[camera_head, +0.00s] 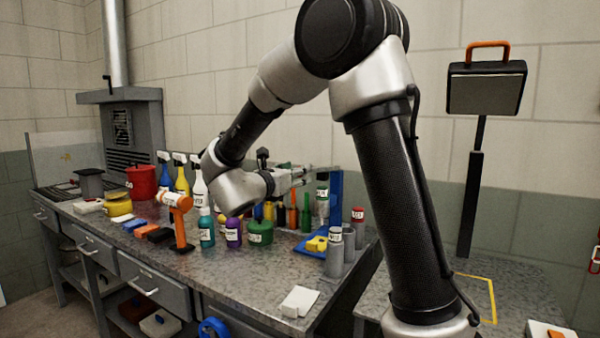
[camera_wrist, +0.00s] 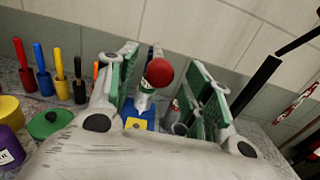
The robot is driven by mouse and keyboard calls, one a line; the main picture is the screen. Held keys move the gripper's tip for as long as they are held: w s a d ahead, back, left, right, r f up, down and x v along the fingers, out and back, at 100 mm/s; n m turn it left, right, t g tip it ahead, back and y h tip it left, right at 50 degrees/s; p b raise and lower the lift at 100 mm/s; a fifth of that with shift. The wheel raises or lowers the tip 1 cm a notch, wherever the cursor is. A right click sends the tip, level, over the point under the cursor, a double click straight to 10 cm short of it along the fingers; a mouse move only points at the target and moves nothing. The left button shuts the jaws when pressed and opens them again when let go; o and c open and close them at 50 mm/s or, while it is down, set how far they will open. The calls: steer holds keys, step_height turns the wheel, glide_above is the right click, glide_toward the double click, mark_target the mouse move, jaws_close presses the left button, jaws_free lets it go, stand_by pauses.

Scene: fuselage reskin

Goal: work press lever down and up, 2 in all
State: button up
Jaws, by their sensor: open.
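The press shows in the head view as a blue upright column (camera_head: 336,198) on a blue base plate (camera_head: 306,247) with a yellow block (camera_head: 317,243) on it. In the wrist view a red ball knob (camera_wrist: 158,73), seemingly the press lever's end, appears between my open fingers, nearer the left finger. The blue base (camera_wrist: 151,115) shows below it. My gripper (camera_wrist: 172,82) is open and empty; its green-padded fingers do not visibly touch the knob. In the head view my gripper (camera_head: 305,176) is at the press's upper left, and the lever is hidden.
Several bottles, including a purple one (camera_head: 233,232) and a green pot (camera_head: 260,232), stand left of the press. Grey cylinders (camera_head: 334,254) stand close to its front right. An orange tool (camera_head: 179,220) stands farther left. The bench front (camera_head: 240,290) is mostly clear.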

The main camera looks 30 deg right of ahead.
steer(key=shift+x, duration=1.5)
jaws_close()
steer(key=w+d+r+y, duration=0.1)
steer(key=w+d+r, duration=0.2)
steer(key=r, duration=0.7)
steer(key=w+d+r+g+y, duration=0.1)
steer(key=w+d+r, duration=0.3)
steer(key=d+r, duration=0.4)
steer(key=shift+w+r+g+y, duration=0.15)
steer(key=shift+r+g+y, duration=0.15)
steer(key=shift+r, duration=0.65)
steer(key=shift+d, duration=0.1)
